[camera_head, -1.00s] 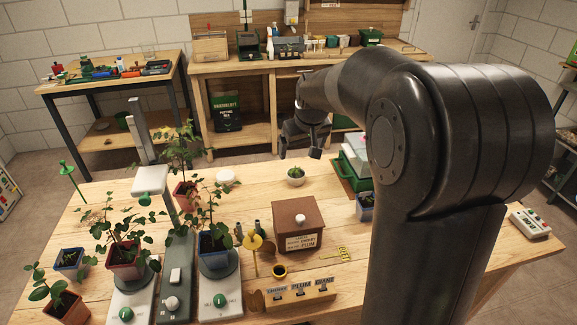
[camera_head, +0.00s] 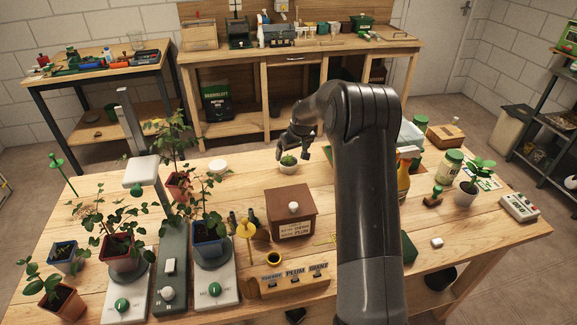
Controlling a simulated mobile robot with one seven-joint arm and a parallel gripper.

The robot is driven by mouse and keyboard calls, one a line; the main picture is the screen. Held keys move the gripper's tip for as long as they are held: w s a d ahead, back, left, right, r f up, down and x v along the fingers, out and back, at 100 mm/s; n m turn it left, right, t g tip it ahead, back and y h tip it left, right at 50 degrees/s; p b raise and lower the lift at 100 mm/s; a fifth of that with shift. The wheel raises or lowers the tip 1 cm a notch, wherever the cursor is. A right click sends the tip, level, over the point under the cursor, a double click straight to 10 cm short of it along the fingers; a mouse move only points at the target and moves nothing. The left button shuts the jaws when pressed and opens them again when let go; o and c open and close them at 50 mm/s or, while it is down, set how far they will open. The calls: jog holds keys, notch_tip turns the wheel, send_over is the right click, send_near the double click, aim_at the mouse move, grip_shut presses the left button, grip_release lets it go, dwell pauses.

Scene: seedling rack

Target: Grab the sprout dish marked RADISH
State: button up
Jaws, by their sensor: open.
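A small white dish with green sprouts (camera_head: 288,168) stands on the far middle part of the wooden table. No RADISH marking can be read on it from here. My gripper (camera_head: 294,154) is at the dish, reaching down from above and behind it. Its jaws are open, with one finger near the dish's left side and one near its right. I cannot tell whether either finger touches the dish. My arm hides part of the table to the right of the dish.
A brown box with a white knob (camera_head: 291,212) stands in front of the dish. A round white lid (camera_head: 217,165) and potted plants are to the left.

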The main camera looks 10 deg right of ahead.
aim_at(288, 161)
jog(key=shift+x, duration=3.6)
jog(key=shift+s+a, duration=0.1)
jog(key=shift+c, duration=0.2)
jog(key=c, duration=1.1)
